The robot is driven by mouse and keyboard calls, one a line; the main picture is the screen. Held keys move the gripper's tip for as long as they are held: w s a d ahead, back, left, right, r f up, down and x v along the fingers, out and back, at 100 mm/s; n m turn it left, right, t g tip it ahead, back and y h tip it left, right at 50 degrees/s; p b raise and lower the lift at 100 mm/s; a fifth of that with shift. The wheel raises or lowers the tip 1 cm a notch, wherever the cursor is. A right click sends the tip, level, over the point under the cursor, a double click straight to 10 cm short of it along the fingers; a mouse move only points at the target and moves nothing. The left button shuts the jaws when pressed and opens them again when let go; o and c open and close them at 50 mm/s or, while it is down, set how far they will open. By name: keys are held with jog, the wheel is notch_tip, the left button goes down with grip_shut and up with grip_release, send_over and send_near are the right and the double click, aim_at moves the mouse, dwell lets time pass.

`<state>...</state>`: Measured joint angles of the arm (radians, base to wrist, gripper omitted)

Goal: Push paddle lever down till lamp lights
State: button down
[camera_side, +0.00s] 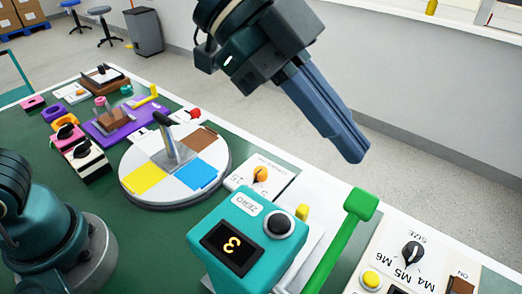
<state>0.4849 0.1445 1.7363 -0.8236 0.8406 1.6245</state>
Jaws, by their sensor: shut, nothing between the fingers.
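The paddle lever looks to be the green lever (342,233) right of centre. Its arm slants up to a block-shaped green paddle (361,204) at the top. The lever's lower end runs out of the bottom of the picture. My gripper (352,152) is shut and empty, pointing down and to the right. In the picture its fingertips are above the green paddle, with a visible gap between them. I cannot tell which part is the lamp; a round yellow piece (371,279) sits on the white panel (393,246) with the SIZE dial.
A teal box (213,263) with a lit digit stands left of the lever. A small white panel with an orange knob (260,174) is behind it. A round turntable (137,185) with coloured sectors and several small objects fill the left of the green table.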

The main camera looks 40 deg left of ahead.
jog(key=shift+w+d+f, duration=0.25)
jog(key=shift+d+f, duration=0.1)
jog(key=shift+f, duration=0.65)
jog(key=shift+w+d+f, duration=0.25)
jog(key=shift+d+f, duration=0.05)
jog(key=shift+f, duration=0.7)
jog(key=shift+w+d+f, duration=0.25)
jog(key=shift+d+f, duration=0.1)
jog(key=shift+f, duration=0.65)
